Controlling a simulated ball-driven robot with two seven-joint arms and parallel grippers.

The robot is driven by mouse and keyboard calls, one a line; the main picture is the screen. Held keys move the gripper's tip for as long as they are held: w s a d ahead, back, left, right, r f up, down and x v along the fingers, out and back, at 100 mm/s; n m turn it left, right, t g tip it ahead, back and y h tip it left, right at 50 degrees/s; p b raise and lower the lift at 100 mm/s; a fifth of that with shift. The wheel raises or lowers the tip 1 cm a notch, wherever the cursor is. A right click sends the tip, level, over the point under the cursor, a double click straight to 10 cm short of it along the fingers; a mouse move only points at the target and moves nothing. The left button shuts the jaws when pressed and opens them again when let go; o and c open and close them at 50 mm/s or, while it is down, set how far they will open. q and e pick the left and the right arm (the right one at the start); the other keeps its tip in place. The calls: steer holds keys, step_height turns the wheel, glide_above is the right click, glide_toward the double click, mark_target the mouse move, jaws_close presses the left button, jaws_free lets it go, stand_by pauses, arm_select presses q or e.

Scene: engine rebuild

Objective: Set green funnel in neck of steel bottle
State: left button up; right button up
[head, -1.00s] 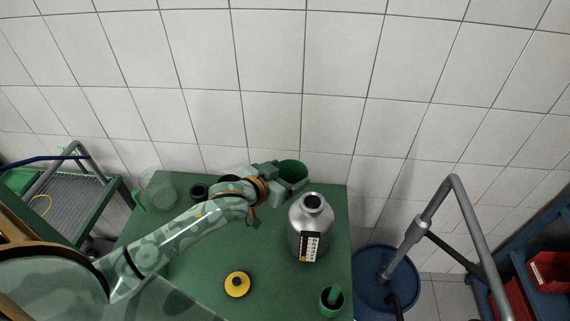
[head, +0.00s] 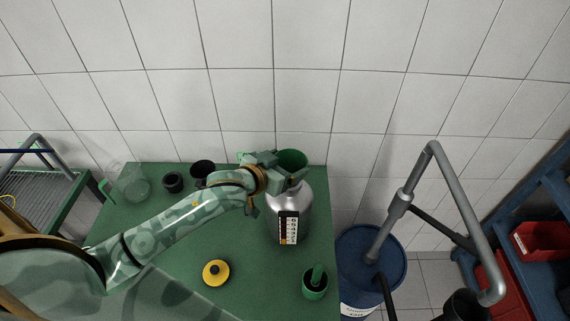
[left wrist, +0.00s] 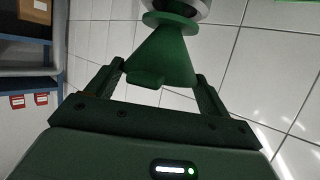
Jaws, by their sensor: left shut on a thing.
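My left gripper (head: 270,172) is shut on the green funnel (head: 291,160), which has its wide mouth up. In the head view the funnel is over the top of the steel bottle (head: 290,215) and hides its neck. The bottle stands upright on the green table and has a black-and-white label. In the left wrist view the funnel (left wrist: 165,55) is between the fingers. A pale rounded surface lies by its narrow end at the top edge. I cannot tell whether the spout is inside the neck. My right gripper is not in view.
A blue drum (head: 350,255) stands right of the table. The tiled wall is close behind.

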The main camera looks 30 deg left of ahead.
arm_select(q)
steer(key=shift+f, duration=0.25)
steer(key=shift+r, duration=0.15)
stand_by(0.4)
steer(key=shift+p, duration=0.35)
stand_by(0.5)
steer(key=shift+p, duration=0.55)
steer(key=shift+f+b, duration=0.35)
steer(key=shift+f, duration=0.35)
steer(key=o, duration=0.7)
